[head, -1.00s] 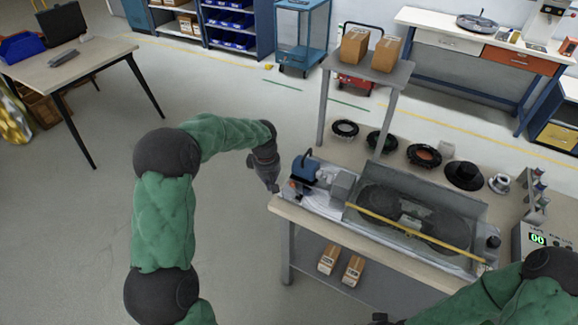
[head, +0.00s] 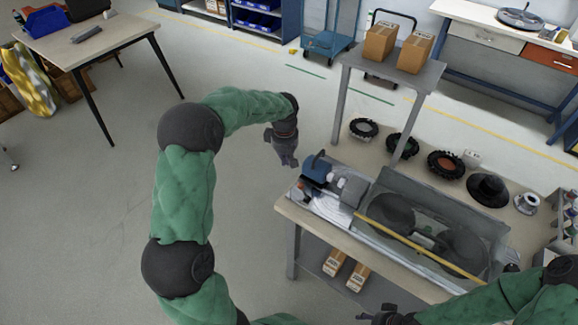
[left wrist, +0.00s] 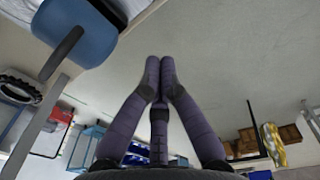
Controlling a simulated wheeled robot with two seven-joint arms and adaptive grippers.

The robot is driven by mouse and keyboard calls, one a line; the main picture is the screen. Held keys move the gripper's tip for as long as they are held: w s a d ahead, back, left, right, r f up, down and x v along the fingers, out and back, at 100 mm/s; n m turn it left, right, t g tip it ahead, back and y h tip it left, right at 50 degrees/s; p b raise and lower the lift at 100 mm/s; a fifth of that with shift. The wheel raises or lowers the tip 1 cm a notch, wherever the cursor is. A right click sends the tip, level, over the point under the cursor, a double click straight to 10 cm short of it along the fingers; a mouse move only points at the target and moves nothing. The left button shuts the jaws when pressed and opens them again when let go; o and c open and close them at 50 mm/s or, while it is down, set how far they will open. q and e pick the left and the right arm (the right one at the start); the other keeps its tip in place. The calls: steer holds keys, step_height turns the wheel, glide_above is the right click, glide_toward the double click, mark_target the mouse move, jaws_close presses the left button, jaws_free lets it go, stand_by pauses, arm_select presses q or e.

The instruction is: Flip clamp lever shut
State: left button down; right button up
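A blue block (head: 316,171) with a dark lever-like bar (head: 318,157) sits at the left end of the ring-track machine (head: 420,230) on the bench. I take this bar to be the clamp lever; it stands up from the block. In the left wrist view the blue block (left wrist: 88,32) and dark bar (left wrist: 62,53) show at upper left. My left gripper (head: 288,162) hangs left of the block, apart from it. In the left wrist view its fingertips (left wrist: 160,62) meet with nothing between them. My right gripper (head: 388,316) is at the bottom edge, partly cut off.
A raised shelf (head: 400,73) with two cardboard boxes stands behind the machine. Several dark rings and round parts, such as a black hub (head: 487,190), lie along the bench's back. Open floor (head: 100,210) lies left of the bench.

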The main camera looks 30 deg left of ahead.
arm_select(q)
steer(key=d+f, duration=0.1)
steer(key=f, duration=0.1)
steer(key=d+f+b, duration=0.1)
steer(key=f, duration=0.2)
steer(key=d+f+b, duration=0.1)
steer(key=f, duration=0.1)
steer(key=shift+s+f, duration=0.2)
steer(key=shift+f, duration=0.2)
steer(key=shift+d, duration=0.2)
steer(key=shift+s+r, duration=0.1)
